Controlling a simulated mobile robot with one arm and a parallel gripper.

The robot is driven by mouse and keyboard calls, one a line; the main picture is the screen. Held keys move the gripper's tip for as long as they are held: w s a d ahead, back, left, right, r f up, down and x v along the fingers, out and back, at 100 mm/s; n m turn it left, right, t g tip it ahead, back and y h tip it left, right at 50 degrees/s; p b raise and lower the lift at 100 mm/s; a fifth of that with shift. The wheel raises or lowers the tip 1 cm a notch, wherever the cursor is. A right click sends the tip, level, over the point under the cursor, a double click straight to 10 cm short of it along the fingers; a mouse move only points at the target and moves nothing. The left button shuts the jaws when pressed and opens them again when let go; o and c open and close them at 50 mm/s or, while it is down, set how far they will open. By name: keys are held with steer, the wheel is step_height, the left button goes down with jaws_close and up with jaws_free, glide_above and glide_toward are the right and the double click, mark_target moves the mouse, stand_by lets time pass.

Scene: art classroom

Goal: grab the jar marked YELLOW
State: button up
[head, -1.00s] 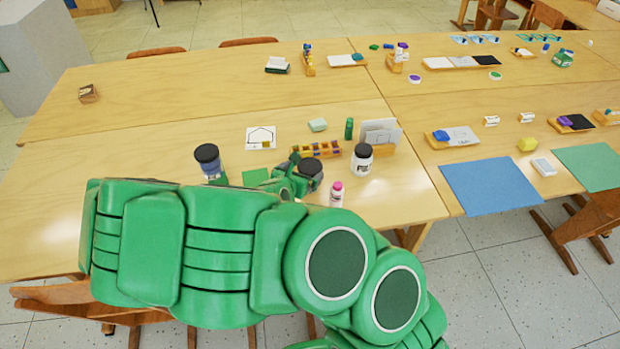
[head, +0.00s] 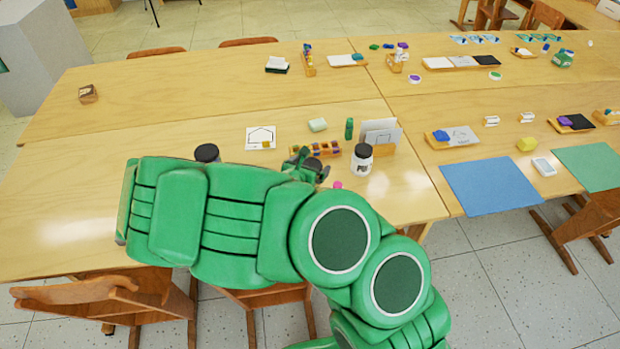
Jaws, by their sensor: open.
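Several dark-lidded jars stand on the near table, and I cannot read their labels. One white jar with a black lid (head: 362,163) stands upright right of my gripper. Another jar (head: 207,153) stands at the left, with only its lid clear above my green arm. A third dark lid (head: 315,168) shows at my gripper, mostly covered by it. My gripper (head: 308,163) is open, very close to this third jar. I cannot tell whether the jar is between the fingers or whether they touch it.
A pink-capped bottle (head: 338,185) stands close to my arm, its body hidden. A wooden rack of small coloured items (head: 326,149), a green bottle (head: 349,128) and a card holder (head: 385,150) stand just behind. The table's left part is mostly clear.

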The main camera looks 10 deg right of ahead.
steer(key=shift+x, duration=1.05)
steer(key=c, duration=1.1)
steer(key=shift+r, duration=0.1)
steer(key=shift+c, duration=0.2)
